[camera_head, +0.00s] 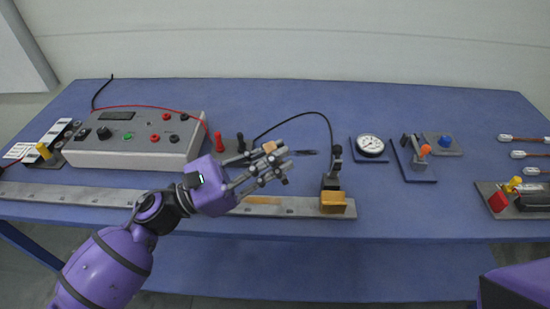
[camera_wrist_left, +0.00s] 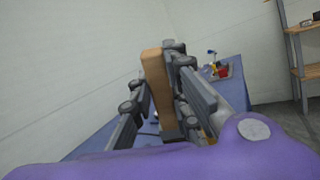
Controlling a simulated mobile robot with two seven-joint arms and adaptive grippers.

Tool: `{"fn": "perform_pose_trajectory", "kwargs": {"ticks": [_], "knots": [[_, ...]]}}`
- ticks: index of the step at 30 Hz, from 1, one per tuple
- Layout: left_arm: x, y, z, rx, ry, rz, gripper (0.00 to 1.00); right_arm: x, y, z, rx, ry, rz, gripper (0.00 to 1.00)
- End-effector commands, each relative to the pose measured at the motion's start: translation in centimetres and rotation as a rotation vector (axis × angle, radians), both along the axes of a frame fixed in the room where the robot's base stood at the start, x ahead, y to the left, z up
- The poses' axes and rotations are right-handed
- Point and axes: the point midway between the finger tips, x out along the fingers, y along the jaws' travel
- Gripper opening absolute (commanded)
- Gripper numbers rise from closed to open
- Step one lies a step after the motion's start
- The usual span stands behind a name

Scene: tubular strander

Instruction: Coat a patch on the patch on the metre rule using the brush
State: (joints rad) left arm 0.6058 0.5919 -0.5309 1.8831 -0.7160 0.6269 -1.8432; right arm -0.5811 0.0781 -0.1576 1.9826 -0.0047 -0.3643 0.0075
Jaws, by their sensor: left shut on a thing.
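My left gripper (camera_head: 272,166) is shut on the brush, whose tan wooden handle (camera_wrist_left: 154,80) stands between the fingers in the left wrist view. In the head view a short tan part of the brush (camera_head: 275,148) shows at the fingertips, and a dark tip (camera_head: 306,152) points right. The metre rule (camera_head: 85,193) lies along the table's front edge. A tan-orange patch (camera_head: 262,200) on it is partly hidden by the gripper, which appears above it. The gap between brush and rule is hard to judge. My right gripper is out of view.
A grey control box (camera_head: 140,150) with cables stands at the left. A black stand with a yellow block (camera_head: 333,201) sits at the rule's right end. A dial gauge (camera_head: 370,145), a lever mount (camera_head: 417,160) and a blue-knob plate (camera_head: 444,143) lie further right.

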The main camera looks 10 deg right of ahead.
Motion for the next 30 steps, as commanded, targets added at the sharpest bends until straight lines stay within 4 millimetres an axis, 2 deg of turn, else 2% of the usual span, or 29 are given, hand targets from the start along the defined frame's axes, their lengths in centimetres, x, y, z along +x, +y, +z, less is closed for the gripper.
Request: {"fn": "perform_pose_trajectory", "kwargs": {"ticks": [15,24,30], "knots": [[0.0,0.0,0.0,0.0,0.0,0.0,0.0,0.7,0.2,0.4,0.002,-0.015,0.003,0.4],[0.0,0.0,-1.3,-0.003,0.004,-0.001,0.0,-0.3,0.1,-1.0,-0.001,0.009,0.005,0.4],[0.0,0.0,-1.0,-0.002,0.0,0.0,0.0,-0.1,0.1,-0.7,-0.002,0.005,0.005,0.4]]}}
